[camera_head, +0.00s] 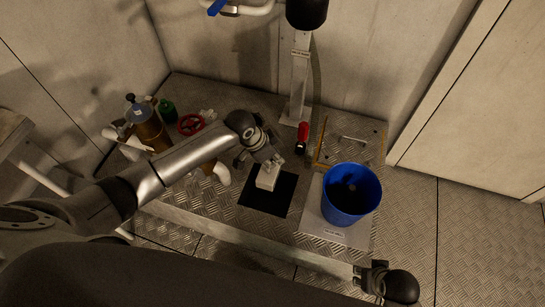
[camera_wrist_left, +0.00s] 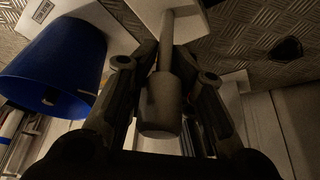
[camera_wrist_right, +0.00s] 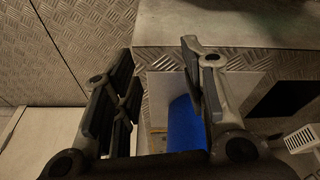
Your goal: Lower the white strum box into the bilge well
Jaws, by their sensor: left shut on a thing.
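The white strum box (camera_head: 267,178) hangs from my left gripper (camera_head: 264,158) over the black square of the bilge well (camera_head: 284,194) in the head view. In the left wrist view, my left gripper (camera_wrist_left: 163,90) is shut on the box's grey cylindrical stem (camera_wrist_left: 160,105), with the pale box body (camera_wrist_left: 186,24) beyond it. The slotted box also shows at the right wrist view's edge (camera_wrist_right: 303,140), near the black square (camera_wrist_right: 282,99). I cannot tell how high the box is. My right gripper (camera_head: 371,279) is at lower right, empty; its fingers (camera_wrist_right: 157,95) are apart.
A blue bucket (camera_head: 350,196) stands on a pale plate (camera_head: 313,218) right of the well. A red-and-black item (camera_head: 302,137) and a white post (camera_head: 299,85) are behind. A red handwheel (camera_head: 190,124), green bottle (camera_head: 167,110) and brown cylinder (camera_head: 147,128) crowd the left.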

